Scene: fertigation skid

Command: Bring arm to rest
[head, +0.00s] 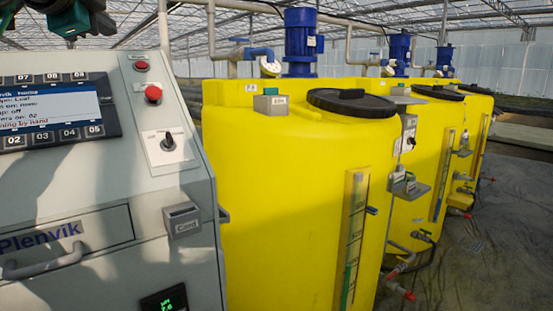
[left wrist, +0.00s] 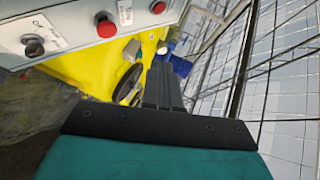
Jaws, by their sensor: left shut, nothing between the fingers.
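My left gripper (head: 104,24) shows at the top left of the head view, dark with a teal body, raised above the grey control cabinet (head: 100,190). In the left wrist view its dark fingers (left wrist: 163,86) are together with nothing between them. They point toward the yellow tank (left wrist: 88,77) and the greenhouse roof and touch nothing that I can see. Most of the left arm is outside the head view. My right gripper is in neither view.
The cabinet has a screen (head: 45,108), a red button (head: 153,94), a rotary switch (head: 168,143) and a card holder (head: 182,219). Several yellow tanks (head: 280,180) with blue motors (head: 301,40) stand to its right. Open floor (head: 495,250) lies at the far right.

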